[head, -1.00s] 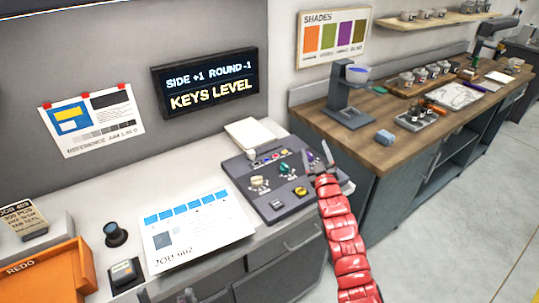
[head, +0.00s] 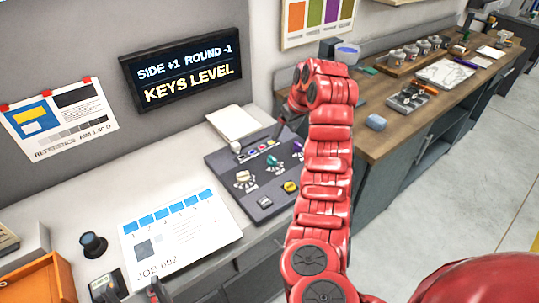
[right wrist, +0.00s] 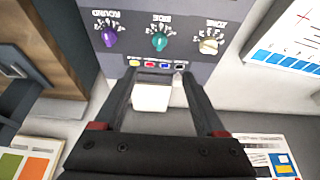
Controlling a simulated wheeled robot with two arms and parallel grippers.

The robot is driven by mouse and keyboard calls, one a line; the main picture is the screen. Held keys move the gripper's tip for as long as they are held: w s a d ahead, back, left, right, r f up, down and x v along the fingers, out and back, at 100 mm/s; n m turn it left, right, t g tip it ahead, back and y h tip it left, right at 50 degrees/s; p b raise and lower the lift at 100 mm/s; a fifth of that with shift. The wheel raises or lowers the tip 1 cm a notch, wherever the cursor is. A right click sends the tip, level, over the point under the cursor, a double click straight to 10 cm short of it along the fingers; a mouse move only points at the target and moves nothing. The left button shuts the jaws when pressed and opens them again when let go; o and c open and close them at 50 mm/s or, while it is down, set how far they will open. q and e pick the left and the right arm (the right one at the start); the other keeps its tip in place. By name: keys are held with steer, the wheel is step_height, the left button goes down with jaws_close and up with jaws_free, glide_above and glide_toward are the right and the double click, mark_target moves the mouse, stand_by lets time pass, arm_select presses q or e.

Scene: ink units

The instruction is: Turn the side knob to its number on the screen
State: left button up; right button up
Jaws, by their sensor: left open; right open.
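The screen (head: 190,70) on the wall reads "SIDE +1 ROUND -1" and "KEYS LEVEL". The dark control panel (head: 222,168) carries the teal side knob (head: 273,162), a purple round knob (head: 298,146) and a cream knob (head: 244,176). In the right wrist view the side knob (right wrist: 159,41) sits between the purple knob (right wrist: 109,38) and the cream knob (right wrist: 209,45). Its exact setting is too small to read. My right gripper (right wrist: 155,100) is open and empty, short of the knobs, over the panel's far edge. My left gripper (head: 135,292) only shows its tips at the bottom edge.
A row of coloured buttons (right wrist: 150,64) lies between my right fingers and the knobs. The wooden bench (head: 395,140) is at right.

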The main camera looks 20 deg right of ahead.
steer(key=b, duration=0.3)
glide_toward(272, 157)
steer(key=p+x, duration=0.2)
steer(key=x, duration=0.5)
steer(key=shift+a+f, duration=0.1)
steer(key=shift+f, duration=0.1)
steer(key=shift+w+a+f+p, duration=0.1)
steer(key=shift+w+f+p, duration=0.2)
steer(key=shift+f, duration=0.35)
jaws_close()
